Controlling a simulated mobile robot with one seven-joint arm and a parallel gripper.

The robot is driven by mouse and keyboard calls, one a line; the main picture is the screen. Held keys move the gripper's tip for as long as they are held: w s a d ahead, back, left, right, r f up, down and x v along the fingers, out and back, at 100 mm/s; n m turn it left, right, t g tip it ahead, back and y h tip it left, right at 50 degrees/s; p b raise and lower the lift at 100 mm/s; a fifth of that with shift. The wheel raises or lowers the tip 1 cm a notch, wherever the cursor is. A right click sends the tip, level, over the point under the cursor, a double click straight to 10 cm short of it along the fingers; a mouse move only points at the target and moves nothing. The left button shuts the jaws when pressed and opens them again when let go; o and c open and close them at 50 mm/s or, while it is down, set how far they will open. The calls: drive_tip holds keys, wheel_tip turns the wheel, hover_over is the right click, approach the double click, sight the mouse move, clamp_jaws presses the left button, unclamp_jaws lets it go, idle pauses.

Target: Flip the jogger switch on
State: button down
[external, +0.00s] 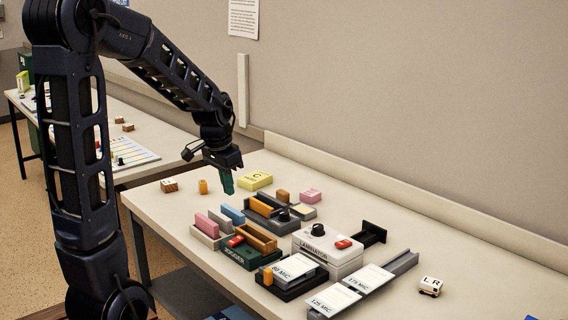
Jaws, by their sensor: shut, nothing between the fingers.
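My gripper (228,184) has green fingers, shut and empty, pointing down above the back left part of the table. A dark green device (240,258) with an orange-brown tray on top stands near the table's front; it looks like the jogger, but its front label is too small to read surely. A red switch (236,241) sits on its top left. My gripper is up and behind this switch, clear of it. Whether the switch is on or off cannot be told.
The white laminator (328,262) with a black knob and a red switch stands right of the green device. Pink and blue blocks in a holder (208,232), a dark tray (265,220) and label cards (334,299) crowd around. The table's right side is mostly clear.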

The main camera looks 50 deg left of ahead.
sight(238, 237)
drive_tip(key=f, duration=0.4)
drive_tip(key=w+f, duration=0.1)
drive_tip(key=f, duration=0.4)
drive_tip(key=w+f, duration=0.1)
drive_tip(key=f, duration=0.3)
drive_tip(key=shift+w+f, duration=0.15)
drive_tip(key=shift+f, duration=0.1)
drive_tip(key=shift+w+f+g, duration=0.2)
drive_tip(key=shift+f+g, duration=0.05)
drive_tip(key=shift+g, duration=0.15)
drive_tip(key=shift+s, duration=0.25)
drive_tip(key=shift+s+r, duration=0.1)
drive_tip(key=shift+s, duration=0.55)
drive_tip(key=shift+r, duration=0.15)
